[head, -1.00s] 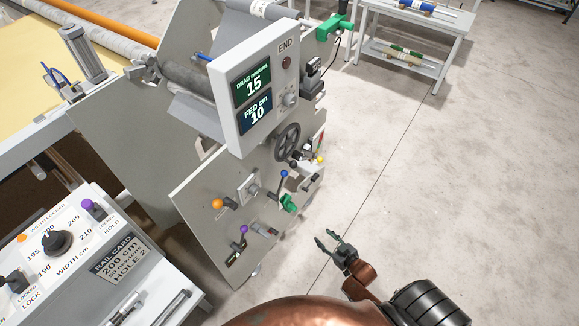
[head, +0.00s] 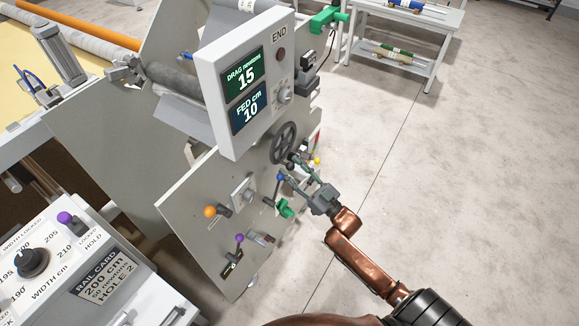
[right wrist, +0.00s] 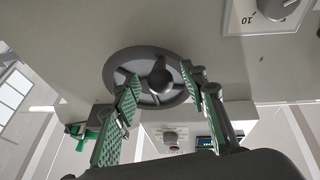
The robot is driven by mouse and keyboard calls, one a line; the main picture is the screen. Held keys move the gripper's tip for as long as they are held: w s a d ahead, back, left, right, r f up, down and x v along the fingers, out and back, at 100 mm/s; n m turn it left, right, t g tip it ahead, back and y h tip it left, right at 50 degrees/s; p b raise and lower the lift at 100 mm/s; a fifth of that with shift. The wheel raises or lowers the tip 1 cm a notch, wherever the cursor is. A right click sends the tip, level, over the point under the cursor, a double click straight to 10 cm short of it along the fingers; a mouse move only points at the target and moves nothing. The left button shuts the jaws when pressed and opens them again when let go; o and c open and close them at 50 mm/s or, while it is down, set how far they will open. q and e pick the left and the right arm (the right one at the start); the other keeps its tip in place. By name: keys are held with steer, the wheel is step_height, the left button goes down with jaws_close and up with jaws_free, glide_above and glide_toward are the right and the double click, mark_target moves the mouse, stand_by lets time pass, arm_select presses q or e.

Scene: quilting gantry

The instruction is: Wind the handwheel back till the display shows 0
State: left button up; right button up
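The dark spoked handwheel (head: 283,143) is on the side plate under the display box. It also shows in the right wrist view (right wrist: 150,52), with a dark round knob (right wrist: 160,79) facing the camera. The display (head: 245,92) reads DRAG newtons 15 on top and FED cm 10 below. My right gripper (head: 298,166) is at the handwheel's lower right. In the right wrist view its green-padded fingers (right wrist: 160,84) are apart, one on each side of the knob; I cannot tell whether they touch it. My left gripper is out of view.
Levers with blue (head: 280,177), orange (head: 210,211) and purple (head: 239,238) knobs and a green clamp (head: 286,208) stand on the plate close below the wheel. A rail card (head: 110,275) is on the console at left. The floor (head: 430,200) at right is clear.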

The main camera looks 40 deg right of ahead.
steer(key=shift+w+a+r, duration=0.1)
steer(key=shift+w, duration=0.3)
steer(key=shift+w+r, duration=0.1)
steer(key=shift+w, duration=0.1)
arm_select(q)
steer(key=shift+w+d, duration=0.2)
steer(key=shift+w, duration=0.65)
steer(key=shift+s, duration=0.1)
arm_select(e)
steer(key=shift+c, duration=0.7)
steer(key=c, duration=0.9)
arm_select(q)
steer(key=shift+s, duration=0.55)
arm_select(e)
jaws_close()
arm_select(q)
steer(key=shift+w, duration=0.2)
